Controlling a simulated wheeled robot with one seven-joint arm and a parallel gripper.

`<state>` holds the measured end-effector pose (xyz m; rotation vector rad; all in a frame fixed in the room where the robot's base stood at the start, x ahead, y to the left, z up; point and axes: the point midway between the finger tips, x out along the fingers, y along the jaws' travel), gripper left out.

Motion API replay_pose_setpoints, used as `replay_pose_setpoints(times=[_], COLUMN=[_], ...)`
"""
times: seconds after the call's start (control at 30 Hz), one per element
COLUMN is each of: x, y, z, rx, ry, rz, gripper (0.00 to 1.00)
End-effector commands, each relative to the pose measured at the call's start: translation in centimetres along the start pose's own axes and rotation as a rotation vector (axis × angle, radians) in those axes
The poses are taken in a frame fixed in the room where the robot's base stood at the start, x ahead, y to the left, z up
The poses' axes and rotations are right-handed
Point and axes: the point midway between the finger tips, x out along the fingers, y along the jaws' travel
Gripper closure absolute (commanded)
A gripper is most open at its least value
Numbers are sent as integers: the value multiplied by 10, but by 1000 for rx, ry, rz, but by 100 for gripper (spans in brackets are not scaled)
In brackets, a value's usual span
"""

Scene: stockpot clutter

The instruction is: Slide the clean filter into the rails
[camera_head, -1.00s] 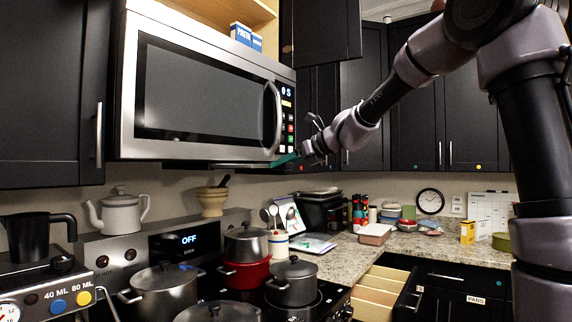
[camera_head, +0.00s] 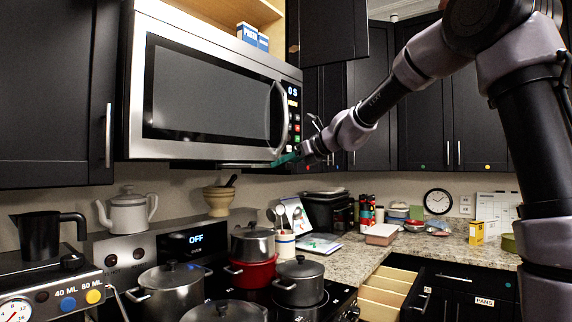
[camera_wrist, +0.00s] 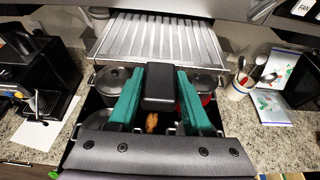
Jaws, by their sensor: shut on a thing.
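The filter is a silver ribbed panel (camera_wrist: 155,38) with a dark block-shaped handle (camera_wrist: 160,88) at its near side. My gripper has teal fingers (camera_wrist: 158,75), one on each side of the handle, shut on it. In the head view my gripper (camera_head: 288,157) is at the microwave's lower right corner. The filter shows there only as a thin dark edge (camera_head: 225,165), roughly level just beneath the microwave (camera_head: 200,90). The rails cannot be made out in either view, and I cannot tell whether the filter touches them.
Several pots stand on the stove below, including a grey one (camera_head: 170,284) and a red one (camera_head: 250,272). A white teapot (camera_head: 128,210) and a mortar (camera_head: 219,199) stand behind. An open drawer (camera_head: 392,292) and a utensil crock (camera_head: 282,244) are to the right.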

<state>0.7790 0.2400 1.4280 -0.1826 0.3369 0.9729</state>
Motion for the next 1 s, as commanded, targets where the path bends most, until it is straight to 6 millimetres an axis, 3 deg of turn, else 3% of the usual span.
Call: replay_pose_setpoints(times=[1.0], x=[24], y=[0], z=[10], rx=[-1], ry=[-1], rz=[1], gripper=[100])
